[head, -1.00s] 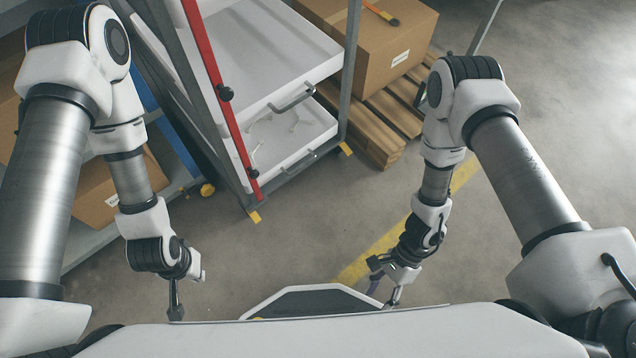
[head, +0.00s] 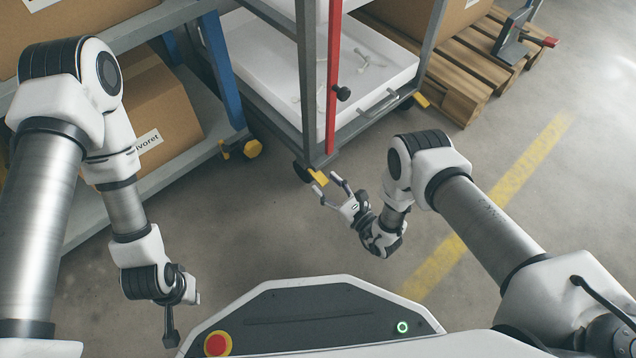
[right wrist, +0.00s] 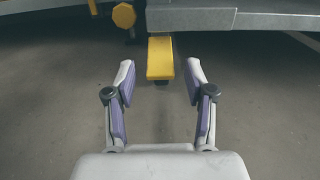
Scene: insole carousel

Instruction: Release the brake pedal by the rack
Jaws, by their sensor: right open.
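The yellow brake pedal (head: 318,177) sticks out low at the near corner of the grey wheeled rack (head: 307,80), beside a dark caster. My right gripper (head: 328,184) is open and empty, its fingers pointing at the pedal. In the right wrist view the pedal (right wrist: 160,58) is centred between the two fingers, around and just beyond their tips.
A red bar (head: 333,90) with a black knob runs up the rack's near post. Another yellow pedal (head: 421,100) is at its right corner. A shelf with cartons (head: 150,110) stands left, with a yellow hexagonal part (head: 252,149).

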